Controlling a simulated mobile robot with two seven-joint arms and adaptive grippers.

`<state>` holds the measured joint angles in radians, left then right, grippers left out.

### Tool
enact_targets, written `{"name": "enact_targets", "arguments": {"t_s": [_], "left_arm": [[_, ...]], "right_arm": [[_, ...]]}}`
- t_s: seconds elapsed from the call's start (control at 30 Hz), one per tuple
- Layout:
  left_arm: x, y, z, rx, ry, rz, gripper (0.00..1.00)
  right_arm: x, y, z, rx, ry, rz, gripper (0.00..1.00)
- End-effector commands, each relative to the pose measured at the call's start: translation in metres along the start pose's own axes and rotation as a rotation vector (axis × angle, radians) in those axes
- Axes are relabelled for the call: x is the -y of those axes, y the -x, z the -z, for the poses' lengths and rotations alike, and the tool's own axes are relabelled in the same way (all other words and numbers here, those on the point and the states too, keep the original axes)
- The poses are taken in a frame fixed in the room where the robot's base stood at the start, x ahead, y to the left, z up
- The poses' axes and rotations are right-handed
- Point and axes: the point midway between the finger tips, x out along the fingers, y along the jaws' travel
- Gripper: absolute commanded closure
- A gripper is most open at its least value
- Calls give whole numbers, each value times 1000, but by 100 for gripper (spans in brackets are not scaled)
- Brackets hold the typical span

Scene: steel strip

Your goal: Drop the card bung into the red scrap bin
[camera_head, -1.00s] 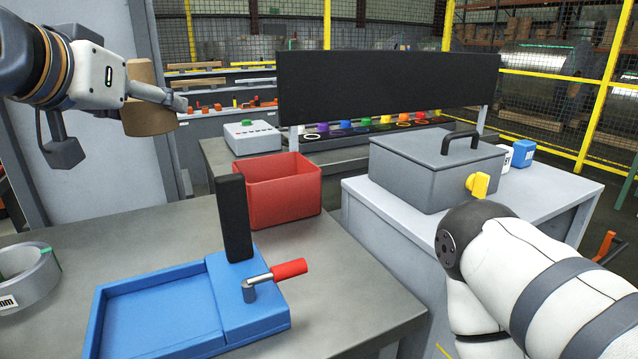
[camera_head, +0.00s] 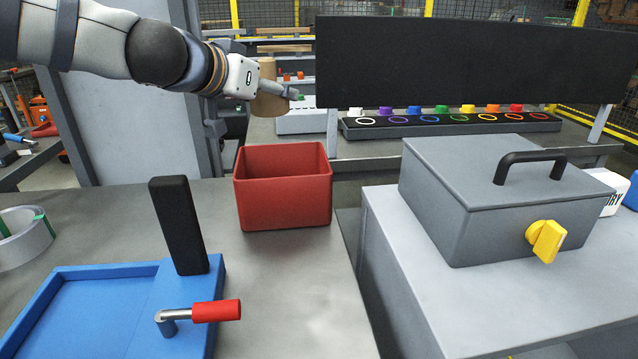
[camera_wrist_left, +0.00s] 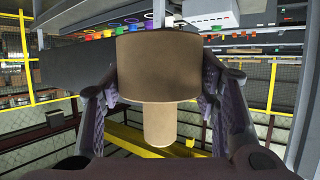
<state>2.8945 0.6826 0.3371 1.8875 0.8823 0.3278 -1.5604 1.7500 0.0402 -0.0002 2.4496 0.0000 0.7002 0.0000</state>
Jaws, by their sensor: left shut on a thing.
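The card bung (camera_head: 266,98) is a brown cylinder with a narrower stub, seen whole in the left wrist view (camera_wrist_left: 158,68). My left gripper (camera_head: 284,92) is shut on it, with one finger on each side of its wide part (camera_wrist_left: 160,100). It holds the bung in the air, above and behind the red scrap bin (camera_head: 284,205) as the head camera sees it. The bin is an open-topped box on the grey bench; the part of its inside that shows looks empty. My right gripper is not in view.
A blue tray (camera_head: 90,275) with a black upright post (camera_head: 179,225) and red-handled lever (camera_head: 215,311) stands front left of the bin. A grey lidded box (camera_head: 500,200) with a yellow knob stands right. A black panel (camera_head: 470,60) rises behind.

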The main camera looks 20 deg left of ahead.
Motion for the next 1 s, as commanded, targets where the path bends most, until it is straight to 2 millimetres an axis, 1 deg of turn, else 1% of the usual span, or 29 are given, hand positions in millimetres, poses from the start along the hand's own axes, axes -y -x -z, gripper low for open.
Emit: {"name": "enact_targets", "arguments": {"t_s": [0.07,0.27,0.3,0.4,0.53,0.77,0.8,0.9,1.0], "left_arm": [[1,-2,-6,3,4,-1,72],[2,-13,-33,3,6,0,72],[1,-21,-44,14,6,-3,72],[2,-26,-57,18,6,-2,72],[1,-26,-60,9,4,-1,72],[1,-23,-56,-1,1,1,72],[1,-23,-55,-1,1,1,43],[1,-23,-55,-1,1,1,22],[1,-23,-56,-1,1,1,22]], "right_arm": [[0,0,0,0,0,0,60],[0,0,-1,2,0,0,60],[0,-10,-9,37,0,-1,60],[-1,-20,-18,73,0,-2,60],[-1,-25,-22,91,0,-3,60],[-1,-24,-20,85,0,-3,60],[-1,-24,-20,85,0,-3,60],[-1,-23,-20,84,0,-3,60],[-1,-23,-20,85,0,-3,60]]}}
